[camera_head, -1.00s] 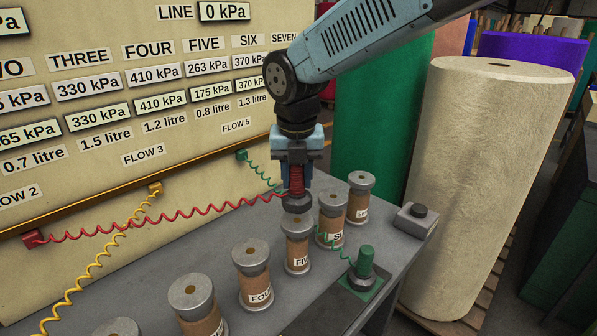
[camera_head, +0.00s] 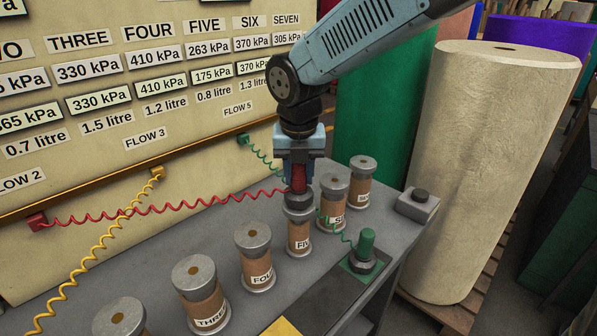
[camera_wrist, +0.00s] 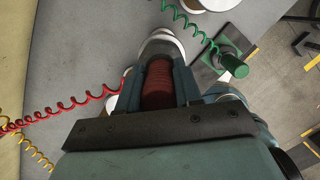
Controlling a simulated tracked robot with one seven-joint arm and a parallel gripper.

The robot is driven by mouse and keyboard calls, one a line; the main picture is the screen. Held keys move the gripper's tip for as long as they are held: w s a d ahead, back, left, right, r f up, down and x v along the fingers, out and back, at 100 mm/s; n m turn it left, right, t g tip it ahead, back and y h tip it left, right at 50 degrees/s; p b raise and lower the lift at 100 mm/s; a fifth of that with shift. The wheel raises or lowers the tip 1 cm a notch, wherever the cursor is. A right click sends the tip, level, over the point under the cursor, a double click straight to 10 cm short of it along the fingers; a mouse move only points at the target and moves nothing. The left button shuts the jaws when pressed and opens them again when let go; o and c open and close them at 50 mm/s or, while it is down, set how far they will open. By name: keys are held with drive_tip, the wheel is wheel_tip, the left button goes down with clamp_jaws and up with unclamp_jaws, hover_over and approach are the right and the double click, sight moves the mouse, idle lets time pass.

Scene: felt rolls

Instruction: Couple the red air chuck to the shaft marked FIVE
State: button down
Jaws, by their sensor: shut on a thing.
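The red air chuck (camera_head: 298,178) is upright between the fingers of my gripper (camera_head: 299,184), which is shut on it. It also shows in the wrist view (camera_wrist: 157,84) between the two fingers. Its grey lower collar sits directly over the top of the shaft marked FIVE (camera_head: 299,238). I cannot tell whether the collar touches or is seated on the shaft. A red coiled hose (camera_head: 190,206) runs from the chuck left to a red fitting (camera_head: 37,221) on the panel.
Shafts THREE (camera_head: 205,300), FOUR (camera_head: 259,268), SIX (camera_head: 333,203) and SEVEN (camera_head: 360,185) stand in the same row. A green chuck (camera_head: 366,243) stands on a pad at right. A grey button box (camera_head: 418,205) is at the bench edge. A yellow hose (camera_head: 105,240) hangs at left.

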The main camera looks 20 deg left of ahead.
sight(299, 195)
drive_tip(key=shift+f, duration=0.4)
drive_tip(key=c, duration=0.7)
unclamp_jaws()
drive_tip(key=r, duration=0.4)
drive_tip(key=s+r, duration=0.1)
drive_tip(key=r, duration=0.4)
drive_tip(key=s+r, duration=0.1)
drive_tip(key=r, duration=0.3)
drive_tip(key=shift+d+r, duration=0.2)
drive_tip(key=shift+d, duration=0.15)
